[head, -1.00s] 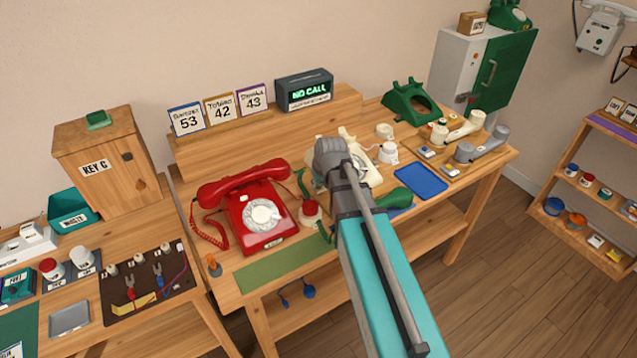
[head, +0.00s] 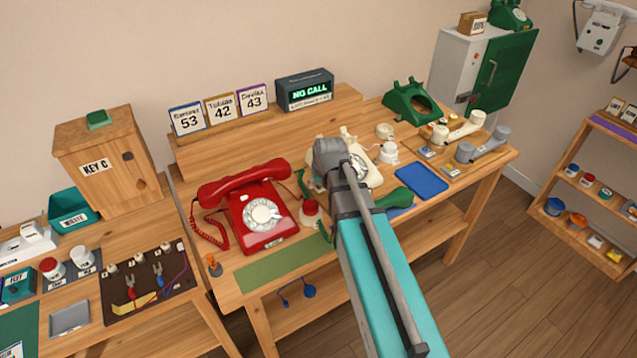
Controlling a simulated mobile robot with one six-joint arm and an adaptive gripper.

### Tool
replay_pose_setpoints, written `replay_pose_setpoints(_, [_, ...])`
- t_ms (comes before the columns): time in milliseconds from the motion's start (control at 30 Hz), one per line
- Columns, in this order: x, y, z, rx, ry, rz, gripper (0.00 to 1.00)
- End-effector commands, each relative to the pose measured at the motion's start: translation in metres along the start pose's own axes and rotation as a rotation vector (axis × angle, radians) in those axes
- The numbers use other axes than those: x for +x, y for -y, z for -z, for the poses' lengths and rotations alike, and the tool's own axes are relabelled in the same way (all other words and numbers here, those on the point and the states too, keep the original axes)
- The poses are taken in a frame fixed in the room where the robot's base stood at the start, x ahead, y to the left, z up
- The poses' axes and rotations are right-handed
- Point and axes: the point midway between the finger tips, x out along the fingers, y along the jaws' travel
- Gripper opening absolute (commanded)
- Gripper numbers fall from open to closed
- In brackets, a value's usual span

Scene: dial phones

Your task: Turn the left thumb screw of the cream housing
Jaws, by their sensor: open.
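The cream housing (head: 373,177) is a cream dial phone on the middle bench. My arm crosses in front of it and covers much of its left side and front. The left thumb screw cannot be made out. My gripper (head: 318,184) is open at the end of the arm, at the left side of the cream housing. Its fingers are mostly hidden behind my grey wrist, so I cannot tell whether they touch the housing or the screw.
A red dial phone (head: 258,212) stands close on the left. A green handset (head: 396,198) and a blue tray (head: 421,180) lie on the right. The green mat (head: 275,271) at the front is empty. A "NO CALL" display (head: 305,91) stands behind.

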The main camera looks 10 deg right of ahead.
Motion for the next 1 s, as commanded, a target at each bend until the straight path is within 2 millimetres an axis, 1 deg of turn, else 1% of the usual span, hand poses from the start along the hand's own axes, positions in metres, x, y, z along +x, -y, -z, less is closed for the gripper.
replay_pose_setpoints(33, [0.000,-0.002,0.000,0.000,0.000,-0.004,0.65])
replay_pose_setpoints(67, [0.000,-0.002,0.000,0.000,0.000,-0.004,0.59])
replay_pose_setpoints(167, [-0.002,-0.002,0.001,0.000,0.000,-0.004,0.59])
replay_pose_setpoints(267, [-0.008,-0.002,0.003,0.000,0.000,-0.004,0.59])
replay_pose_setpoints(500, [-0.034,-0.001,0.014,0.000,0.000,-0.003,0.59])
replay_pose_setpoints(633, [-0.044,-0.001,0.018,0.000,0.000,-0.003,0.59])
replay_pose_setpoints(733, [-0.047,-0.001,0.020,0.000,0.000,-0.002,0.59])
replay_pose_setpoints(1000, [-0.046,-0.001,0.019,0.000,0.000,-0.002,0.59])
